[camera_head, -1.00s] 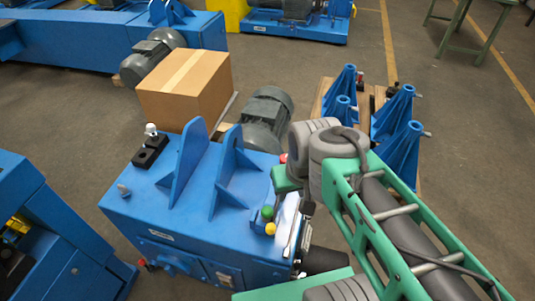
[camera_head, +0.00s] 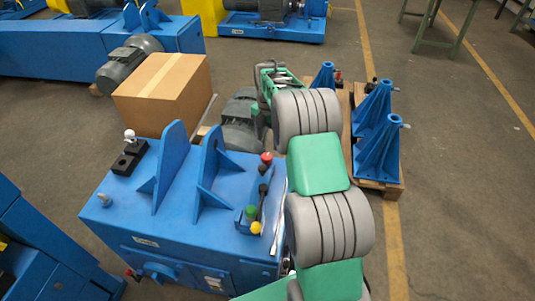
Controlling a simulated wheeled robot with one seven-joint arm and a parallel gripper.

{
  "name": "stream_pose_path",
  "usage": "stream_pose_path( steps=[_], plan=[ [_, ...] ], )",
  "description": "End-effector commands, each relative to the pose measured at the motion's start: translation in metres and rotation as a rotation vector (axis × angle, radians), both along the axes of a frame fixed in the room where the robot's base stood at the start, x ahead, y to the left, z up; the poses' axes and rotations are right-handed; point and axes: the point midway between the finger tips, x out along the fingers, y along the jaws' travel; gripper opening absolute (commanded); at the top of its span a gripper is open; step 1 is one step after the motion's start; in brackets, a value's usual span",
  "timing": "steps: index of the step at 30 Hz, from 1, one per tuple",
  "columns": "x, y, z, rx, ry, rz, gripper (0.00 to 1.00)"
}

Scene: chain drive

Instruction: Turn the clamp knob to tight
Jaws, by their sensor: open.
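No knob in view is marked as the clamp knob, and I cannot tell which one it is. On the blue machine (camera_head: 180,225), a white ball-topped knob (camera_head: 130,136) stands on a black block at the back left corner. A small grey knob (camera_head: 105,200) sticks up near the left edge. A red knob (camera_head: 266,157), a green knob (camera_head: 251,211) and a yellow knob (camera_head: 256,228) sit along the right side. My green and grey arm passes just right of the machine and reaches away behind it. I cannot make out my gripper; the arm's far end is partly hidden by its nearer links.
Two upright blue plates (camera_head: 170,165) rise from the machine top. A cardboard box (camera_head: 163,95) and a grey motor (camera_head: 241,125) stand behind it. Blue stands (camera_head: 378,160) sit on a wooden pallet (camera_head: 385,188) at the right. The floor further right is clear.

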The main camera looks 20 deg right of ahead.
Motion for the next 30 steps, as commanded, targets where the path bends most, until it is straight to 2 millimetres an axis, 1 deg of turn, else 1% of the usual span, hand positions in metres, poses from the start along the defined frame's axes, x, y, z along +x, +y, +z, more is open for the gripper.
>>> stream_pose_path(
  steps=[2,9,13,16,22,30],
  plan=[
    [-0.001,0.000,-0.009,0.001,0.004,0.007,0.60],
    [-0.001,0.000,-0.054,0.001,0.004,0.005,0.60],
    [-0.001,0.001,-0.070,0.001,0.003,0.004,0.60],
    [0.000,0.000,-0.075,0.000,0.000,0.004,0.60],
    [0.000,0.000,-0.075,0.000,0.000,0.003,0.60],
    [0.000,0.000,-0.075,0.000,0.000,0.003,0.38]
  ],
)
